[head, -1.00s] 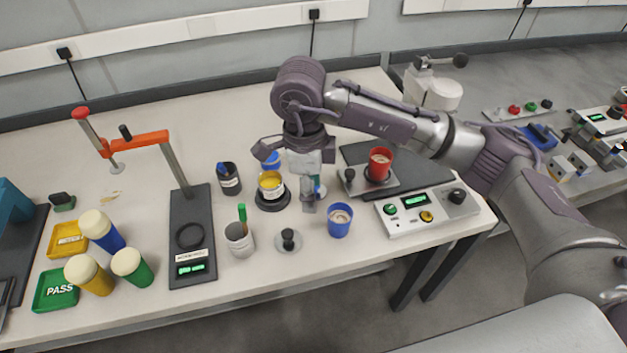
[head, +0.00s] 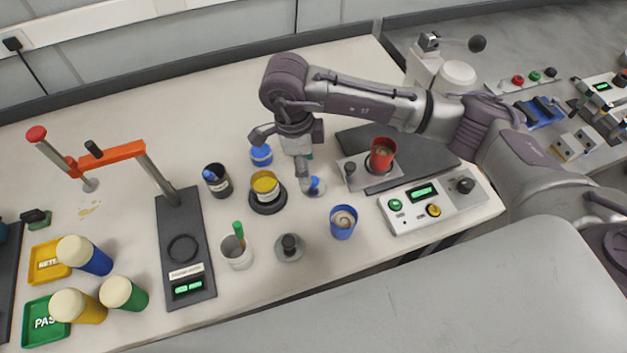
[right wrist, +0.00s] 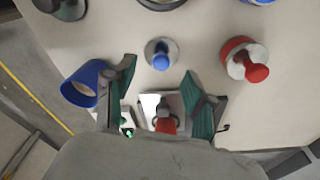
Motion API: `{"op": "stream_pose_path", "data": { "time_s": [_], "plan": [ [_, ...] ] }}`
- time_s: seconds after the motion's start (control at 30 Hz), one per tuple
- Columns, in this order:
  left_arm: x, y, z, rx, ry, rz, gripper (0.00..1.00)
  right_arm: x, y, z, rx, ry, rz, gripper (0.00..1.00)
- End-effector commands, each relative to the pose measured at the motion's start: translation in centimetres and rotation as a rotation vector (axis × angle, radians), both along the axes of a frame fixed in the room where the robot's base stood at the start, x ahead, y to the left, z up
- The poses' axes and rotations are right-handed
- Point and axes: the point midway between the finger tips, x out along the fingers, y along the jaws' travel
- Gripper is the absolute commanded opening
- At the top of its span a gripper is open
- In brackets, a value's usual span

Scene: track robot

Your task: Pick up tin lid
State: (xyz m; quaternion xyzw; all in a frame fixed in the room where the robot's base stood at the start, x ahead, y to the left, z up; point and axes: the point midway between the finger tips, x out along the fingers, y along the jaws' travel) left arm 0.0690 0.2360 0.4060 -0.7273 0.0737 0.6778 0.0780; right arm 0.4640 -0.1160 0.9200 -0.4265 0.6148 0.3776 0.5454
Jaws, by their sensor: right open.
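A pale round lid with a blue knob (head: 315,187) lies on the table, right of the yellow tin (head: 265,185) in its black holder. Another disc with a black knob (head: 289,247) lies nearer the front. I cannot tell which of these is the tin lid. My right gripper (head: 302,172) is open and empty beside the blue-knobbed lid, with its spread fingers (right wrist: 160,78) clear of it. My left gripper is out of view.
A blue cup (head: 343,222) stands front right of the blue-knobbed lid. A red cup (head: 382,153) stands in a holder to the right. A white pot (head: 236,251), a dark jar (head: 217,180) and a blue tin (head: 261,155) stand close by. The back of the table is clear.

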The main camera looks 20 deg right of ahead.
Motion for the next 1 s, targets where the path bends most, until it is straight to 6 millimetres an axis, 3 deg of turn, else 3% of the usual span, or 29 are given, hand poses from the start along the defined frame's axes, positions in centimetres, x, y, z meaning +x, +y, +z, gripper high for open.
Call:
{"op": "stream_pose_path", "data": {
  "time_s": [0.23,0.43,0.6,0.83,0.87,1.0],
  "plan": [
    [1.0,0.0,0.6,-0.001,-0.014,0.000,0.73,-0.1,-0.4,-1.9,-0.002,0.000,-0.002,0.55],
    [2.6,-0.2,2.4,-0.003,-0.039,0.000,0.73,-0.5,-1.7,-4.4,-0.003,0.004,-0.001,0.55],
    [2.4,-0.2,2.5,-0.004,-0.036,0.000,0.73,-0.5,-1.7,-6.3,-0.001,0.000,-0.001,0.55],
    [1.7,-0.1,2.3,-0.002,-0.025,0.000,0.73,-0.5,-1.7,-6.6,0.000,-0.001,0.001,0.55],
    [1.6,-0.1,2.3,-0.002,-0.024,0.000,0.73,-0.5,-1.7,-6.6,0.000,-0.001,0.000,0.53],
    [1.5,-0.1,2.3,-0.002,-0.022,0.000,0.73,-0.5,-1.7,-6.6,0.000,-0.001,0.000,0.30]
  ]
}}
